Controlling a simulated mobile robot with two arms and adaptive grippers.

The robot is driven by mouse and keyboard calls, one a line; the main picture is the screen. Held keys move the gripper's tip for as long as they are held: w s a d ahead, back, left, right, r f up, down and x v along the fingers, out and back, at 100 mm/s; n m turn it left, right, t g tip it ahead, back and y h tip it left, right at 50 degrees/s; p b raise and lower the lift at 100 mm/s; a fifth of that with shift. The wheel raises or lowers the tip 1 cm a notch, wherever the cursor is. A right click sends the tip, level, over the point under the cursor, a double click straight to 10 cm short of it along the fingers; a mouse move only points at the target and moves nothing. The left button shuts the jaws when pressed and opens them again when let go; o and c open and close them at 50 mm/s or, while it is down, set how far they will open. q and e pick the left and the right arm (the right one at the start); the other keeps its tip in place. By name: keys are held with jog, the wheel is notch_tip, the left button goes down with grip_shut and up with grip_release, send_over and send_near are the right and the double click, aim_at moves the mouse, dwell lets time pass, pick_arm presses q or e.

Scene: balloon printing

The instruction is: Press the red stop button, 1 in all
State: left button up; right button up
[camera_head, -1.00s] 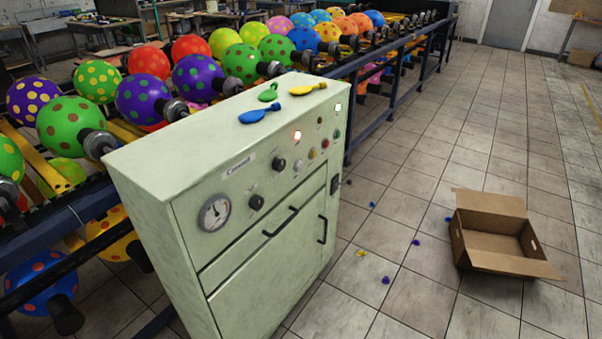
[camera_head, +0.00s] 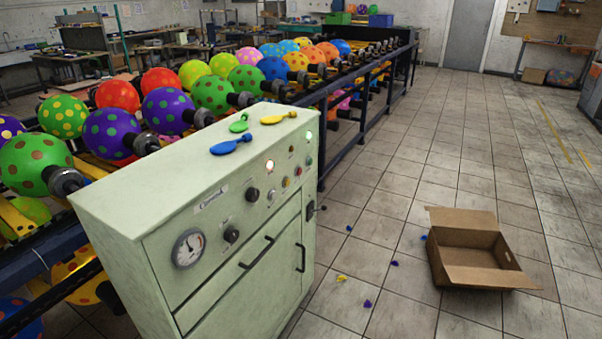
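A pale green control cabinet (camera_head: 130,205) stands at centre left in the head view. Its sloped front panel has a row of small round buttons near the right end. Neither of my grippers is in view.
Deflated balloons, such as a blue one (camera_head: 231,145), lie on the cabinet top. A rack of dotted balloons (camera_head: 212,95) runs behind it. An open cardboard box (camera_head: 470,240) and small balloon scraps lie on the floor to the right. The tiled floor beyond is mostly clear.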

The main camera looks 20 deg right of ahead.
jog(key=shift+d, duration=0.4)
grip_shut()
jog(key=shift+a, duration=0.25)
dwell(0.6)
